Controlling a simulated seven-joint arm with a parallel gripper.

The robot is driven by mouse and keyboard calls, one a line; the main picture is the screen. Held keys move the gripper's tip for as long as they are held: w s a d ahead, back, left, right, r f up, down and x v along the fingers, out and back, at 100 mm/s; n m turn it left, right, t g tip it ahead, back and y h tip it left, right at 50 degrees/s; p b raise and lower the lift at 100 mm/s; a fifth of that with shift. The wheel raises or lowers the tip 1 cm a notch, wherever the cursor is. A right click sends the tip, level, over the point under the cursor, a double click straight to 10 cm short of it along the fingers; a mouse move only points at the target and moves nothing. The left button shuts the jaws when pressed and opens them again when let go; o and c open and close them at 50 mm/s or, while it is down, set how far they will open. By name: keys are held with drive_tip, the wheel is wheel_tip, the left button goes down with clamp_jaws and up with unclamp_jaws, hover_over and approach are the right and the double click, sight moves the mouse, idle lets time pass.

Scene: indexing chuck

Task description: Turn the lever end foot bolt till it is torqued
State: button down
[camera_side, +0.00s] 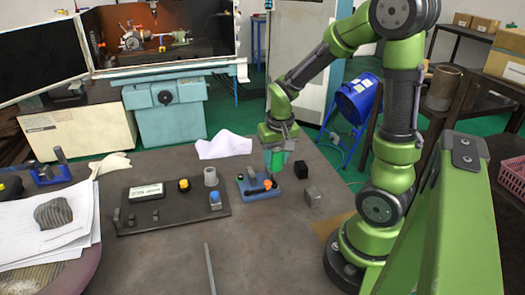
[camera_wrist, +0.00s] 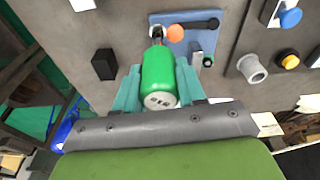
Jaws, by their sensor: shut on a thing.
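My gripper (camera_side: 277,153) is shut on a green cylindrical driver (camera_wrist: 158,75), with one teal finger on each side of it. The driver also shows in the side view (camera_side: 275,163). Its tip points at the blue base plate (camera_side: 248,191) of the fixture, near an orange ball (camera_wrist: 175,33). A dark lever arm (camera_wrist: 201,25) extends beside the ball across the plate, which shows in the wrist view (camera_wrist: 160,20). The foot bolt is hidden around the driver tip, so I cannot tell whether the tip is seated on it.
A black block (camera_side: 300,170) and a grey block (camera_side: 312,196) stand right of the fixture. To its left, a dark board (camera_side: 165,219) carries a yellow button (camera_side: 184,185), a grey cup (camera_side: 210,176) and a blue knob (camera_side: 215,197). The front table is mostly clear.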

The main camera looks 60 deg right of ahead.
drive_tip(key=shift+m, duration=1.3)
drive_tip(key=shift+m+g, duration=0.3)
drive_tip(key=shift+m, duration=1.4)
drive_tip(key=m, duration=0.2)
drive_tip(key=shift+m+g+h, duration=0.3)
drive_tip(key=shift+m, duration=0.4)
